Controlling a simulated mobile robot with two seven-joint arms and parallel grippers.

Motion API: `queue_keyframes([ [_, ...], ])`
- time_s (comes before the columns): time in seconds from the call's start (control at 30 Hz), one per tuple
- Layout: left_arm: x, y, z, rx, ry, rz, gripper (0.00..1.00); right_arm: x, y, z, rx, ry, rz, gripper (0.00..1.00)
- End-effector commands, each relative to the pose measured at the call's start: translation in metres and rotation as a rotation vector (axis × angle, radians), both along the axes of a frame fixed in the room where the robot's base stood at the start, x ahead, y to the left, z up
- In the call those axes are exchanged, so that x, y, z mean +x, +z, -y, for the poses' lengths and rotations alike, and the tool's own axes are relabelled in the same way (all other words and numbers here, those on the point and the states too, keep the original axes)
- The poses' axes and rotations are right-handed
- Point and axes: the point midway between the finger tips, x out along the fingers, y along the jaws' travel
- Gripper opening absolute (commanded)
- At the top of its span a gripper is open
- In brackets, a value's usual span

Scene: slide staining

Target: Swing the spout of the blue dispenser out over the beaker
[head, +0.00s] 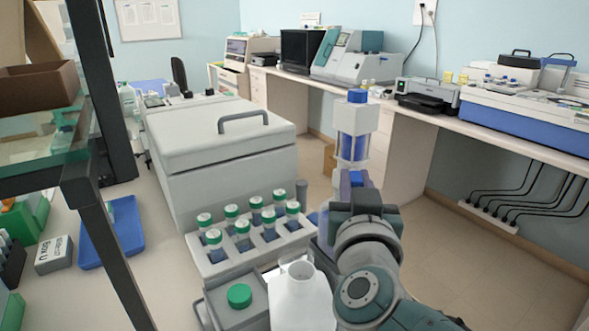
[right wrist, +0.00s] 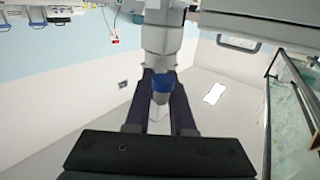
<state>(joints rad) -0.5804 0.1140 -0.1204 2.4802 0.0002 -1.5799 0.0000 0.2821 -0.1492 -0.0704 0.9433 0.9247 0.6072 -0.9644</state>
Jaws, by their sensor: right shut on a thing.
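The dispenser (head: 353,128) stands upright in the head view, with a blue cap, a pale upper body and a blue-tinted cylinder. My right gripper (head: 354,182) is at its lower part and hides what is below. In the right wrist view, the two dark fingers (right wrist: 164,103) stand either side of a blue collar (right wrist: 162,82) and a pale piece, and are shut on part of the dispenser. I cannot tell the spout's direction. A clear rim, likely the beaker (head: 297,266), shows left of my right arm, above a white shape. My left gripper is not in view.
A rack (head: 252,250) of green-capped bottles stands left of my right arm, in front of a large grey lidded box (head: 220,150). A grey container with a green cap (head: 239,296) is at the front. A blue tray (head: 112,232) lies at the left. Open floor is at the right.

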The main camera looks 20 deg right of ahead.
Motion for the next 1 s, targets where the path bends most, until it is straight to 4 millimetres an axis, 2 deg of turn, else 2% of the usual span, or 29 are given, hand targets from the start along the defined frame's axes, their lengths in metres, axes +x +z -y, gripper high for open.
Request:
queue_keyframes([
  [0.27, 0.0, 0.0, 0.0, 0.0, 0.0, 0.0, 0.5, 0.0, 0.0, 0.0, -0.002, 0.002, -0.002, 0.0],
  [0.3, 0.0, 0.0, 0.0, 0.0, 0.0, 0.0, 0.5, 0.0, 0.0, 0.0, -0.003, 0.002, -0.001, 0.26],
  [0.53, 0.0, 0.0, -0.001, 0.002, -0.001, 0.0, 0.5, 0.0, 0.0, 0.0, -0.002, 0.001, -0.001, 0.52],
  [0.83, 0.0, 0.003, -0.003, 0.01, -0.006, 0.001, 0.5, -0.003, 0.001, -0.001, -0.002, 0.001, -0.002, 0.53],
  [1.0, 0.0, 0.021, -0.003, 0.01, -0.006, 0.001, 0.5, -0.026, 0.004, -0.01, -0.002, 0.002, -0.005, 0.53],
])
